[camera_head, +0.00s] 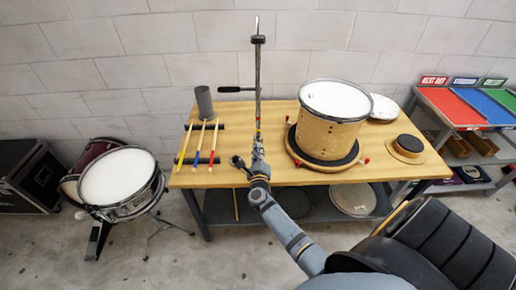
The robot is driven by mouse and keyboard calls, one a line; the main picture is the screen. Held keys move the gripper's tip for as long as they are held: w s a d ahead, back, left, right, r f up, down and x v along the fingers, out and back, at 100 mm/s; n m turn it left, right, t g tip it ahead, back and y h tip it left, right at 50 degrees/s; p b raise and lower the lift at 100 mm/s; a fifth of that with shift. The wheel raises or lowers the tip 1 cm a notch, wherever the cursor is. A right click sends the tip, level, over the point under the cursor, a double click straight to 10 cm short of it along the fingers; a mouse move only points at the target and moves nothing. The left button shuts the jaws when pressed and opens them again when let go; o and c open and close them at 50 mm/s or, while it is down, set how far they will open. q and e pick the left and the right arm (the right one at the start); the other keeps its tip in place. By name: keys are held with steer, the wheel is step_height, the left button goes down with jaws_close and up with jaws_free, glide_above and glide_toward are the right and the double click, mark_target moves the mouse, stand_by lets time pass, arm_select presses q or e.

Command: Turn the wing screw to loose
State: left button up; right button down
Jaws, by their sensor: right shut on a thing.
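A thin upright metal stand (258,72) rises at the middle of the wooden workbench (215,175). It has a dark clamp near its top and a dark side arm pointing left. My right arm reaches up from the lower right. My right gripper (257,138) is shut at the lower part of the stand, on what appears to be the wing screw. The screw is too small and covered to make out, so its turn cannot be told. My left gripper is not in view.
A wooden drum (329,133) on a dark round base stands right of the gripper. Drumsticks (198,145) on dark rests and a grey cylinder (204,103) are to the left. A round pad (407,146) lies at the right. A drum (118,182) stands on the floor.

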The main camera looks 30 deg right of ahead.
steer(key=n+p, duration=0.2)
steer(key=n, duration=0.5)
steer(key=n+p, duration=0.2)
steer(key=n, duration=0.5)
steer(key=f+n+p, duration=0.1)
steer(key=n+p, duration=0.1)
steer(key=n, duration=0.6)
steer(key=shift+s, duration=0.1)
steer(key=shift+n, duration=0.3)
steer(key=shift+f, duration=0.1)
steer(key=c, duration=1.4)
jaws_free()
